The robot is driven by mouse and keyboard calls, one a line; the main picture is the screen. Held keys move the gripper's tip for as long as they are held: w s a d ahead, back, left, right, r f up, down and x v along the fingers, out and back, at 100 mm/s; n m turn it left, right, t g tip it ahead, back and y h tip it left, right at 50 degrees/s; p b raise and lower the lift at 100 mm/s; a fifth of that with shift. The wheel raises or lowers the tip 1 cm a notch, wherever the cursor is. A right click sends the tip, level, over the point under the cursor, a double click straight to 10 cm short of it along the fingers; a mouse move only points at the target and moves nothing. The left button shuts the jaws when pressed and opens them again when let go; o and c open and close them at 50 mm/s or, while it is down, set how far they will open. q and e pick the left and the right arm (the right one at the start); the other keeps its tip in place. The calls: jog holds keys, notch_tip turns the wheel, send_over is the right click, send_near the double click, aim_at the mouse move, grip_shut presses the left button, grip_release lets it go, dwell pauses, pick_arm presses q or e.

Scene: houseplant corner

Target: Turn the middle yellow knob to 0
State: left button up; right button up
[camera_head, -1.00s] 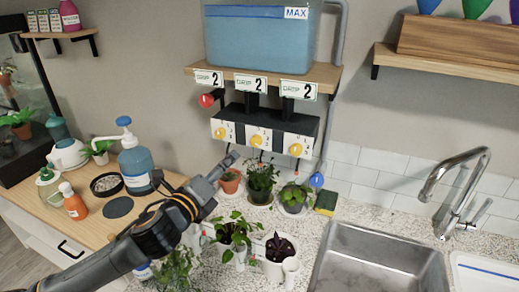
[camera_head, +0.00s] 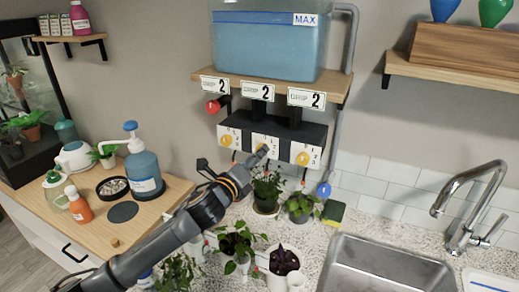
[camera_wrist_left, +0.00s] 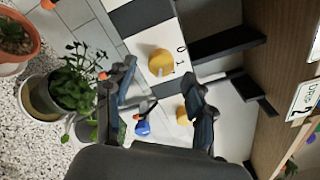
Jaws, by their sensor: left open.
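The middle yellow knob (camera_head: 260,147) sits on a white panel of the black dial box, partly hidden by my left fingertips. In the left wrist view, a yellow knob (camera_wrist_left: 160,62), apparently the middle one, shows beside the marks 0 and 1; its setting is not clear. My left gripper (camera_head: 256,160) is close in front of the middle knob. In the left wrist view its fingers (camera_wrist_left: 157,80) are apart, with nothing held; contact with the knob cannot be told. The left knob (camera_head: 226,141) and right knob (camera_head: 303,159) are uncovered. My right gripper is not in view.
Signs reading 2 hang from the shelf (camera_head: 265,82) above, under a blue water tank (camera_head: 265,45). A red bulb (camera_head: 213,107) and a blue bulb (camera_head: 323,190) flank the box. Potted plants (camera_head: 266,190) stand below; a sink (camera_head: 385,265) is right.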

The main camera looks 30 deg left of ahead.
pick_arm(q)
jog(key=shift+w, duration=1.35)
jog(key=shift+c, duration=0.4)
grip_shut()
jog(key=shift+n, duration=0.3)
jog(key=n+p, duration=0.2)
jog(key=n, duration=1)
jog(key=n+y+p, duration=0.1)
jog(key=n+p, duration=0.2)
jog(key=n, duration=0.9)
jog(key=shift+r+y, duration=0.1)
jog(key=shift+y, duration=0.2)
jog(key=shift+n, duration=0.3)
